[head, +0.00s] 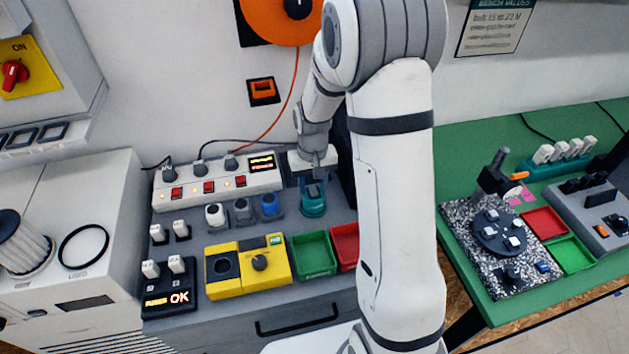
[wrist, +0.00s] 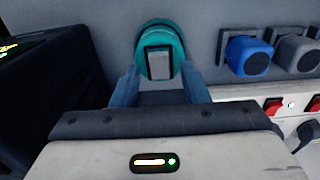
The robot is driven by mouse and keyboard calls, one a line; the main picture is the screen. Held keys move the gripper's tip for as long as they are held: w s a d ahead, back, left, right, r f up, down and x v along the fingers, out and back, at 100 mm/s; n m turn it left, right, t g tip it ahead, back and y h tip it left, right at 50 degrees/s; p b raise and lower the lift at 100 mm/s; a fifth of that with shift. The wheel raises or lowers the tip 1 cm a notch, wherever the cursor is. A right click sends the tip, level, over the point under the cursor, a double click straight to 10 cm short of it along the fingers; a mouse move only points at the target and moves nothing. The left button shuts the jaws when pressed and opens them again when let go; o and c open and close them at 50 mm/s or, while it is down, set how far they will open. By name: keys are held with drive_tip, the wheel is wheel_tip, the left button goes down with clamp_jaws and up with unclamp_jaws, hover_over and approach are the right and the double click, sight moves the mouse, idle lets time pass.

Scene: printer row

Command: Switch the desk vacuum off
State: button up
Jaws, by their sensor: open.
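A round teal device (head: 313,203), which looks like the desk vacuum, stands on the grey bench at the right end of the power strip. In the wrist view the teal device (wrist: 176,33) has a pale rectangular rocker in a dark frame on its face. I cannot read which way the rocker is set. My gripper (head: 312,181) is over the device, pointing down. In the wrist view my gripper (wrist: 160,80) is open, with its two blue fingers apart and the device just beyond and between their tips. I cannot tell whether they touch it.
A white power strip (head: 219,187) with red switches is beside my gripper. Blue (head: 269,205) and grey (head: 242,209) round pieces stand close by. A yellow box (head: 221,272), a green tray (head: 313,252) and a red tray (head: 344,240) are nearer. A dark box (wrist: 40,75) is close in the wrist view.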

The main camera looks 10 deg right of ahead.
drive_tip(key=shift+c, duration=0.5)
clamp_jaws()
drive_tip(key=shift+s+f+t+b, duration=0.1)
drive_tip(key=shift+f+t+b, duration=0.25)
drive_tip(key=shift+b, duration=0.8)
drive_tip(key=shift+s+t+b, duration=0.1)
drive_tip(key=shift+t+b, duration=0.25)
drive_tip(key=shift+b, duration=0.4)
drive_tip(key=t+b, duration=0.1)
drive_tip(key=b, duration=0.2)
drive_tip(key=shift+s+t+b, duration=0.25)
drive_tip(key=shift+t+b, duration=0.15)
drive_tip(key=shift+s+r+t+b, duration=0.2)
drive_tip(key=shift+t+b, duration=0.3)
drive_tip(key=shift+b, duration=0.35)
drive_tip(key=shift+r, duration=0.1)
